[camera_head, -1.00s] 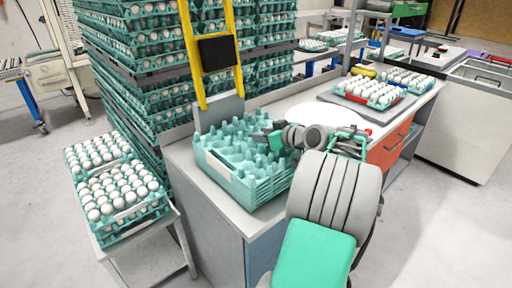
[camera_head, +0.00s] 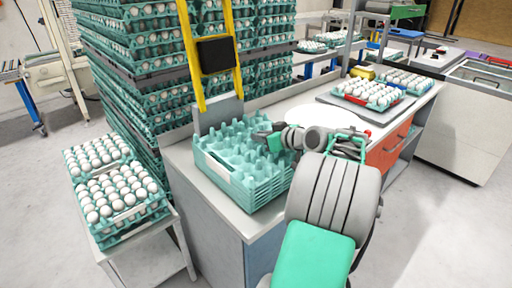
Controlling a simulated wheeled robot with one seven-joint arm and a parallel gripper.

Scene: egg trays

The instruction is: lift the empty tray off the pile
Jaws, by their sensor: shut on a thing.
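A pile of empty teal egg trays (camera_head: 262,188) stands on the near left end of the counter. Its top tray (camera_head: 232,145) shows bare cups and a pale label strip on its left side. My gripper (camera_head: 272,141) reaches in from the right at the top tray's right rim. It is shut on the tray's edge; the fingertips are small and partly hidden among the cups. I cannot tell whether the top tray is apart from the one below it.
A yellow frame (camera_head: 190,50) with a black pad stands right behind the pile. Tall stacks of full egg trays (camera_head: 135,50) rise behind. Full trays sit on a low stand (camera_head: 150,250) at left. A white round plate (camera_head: 325,117) and more egg trays (camera_head: 368,93) lie along the counter.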

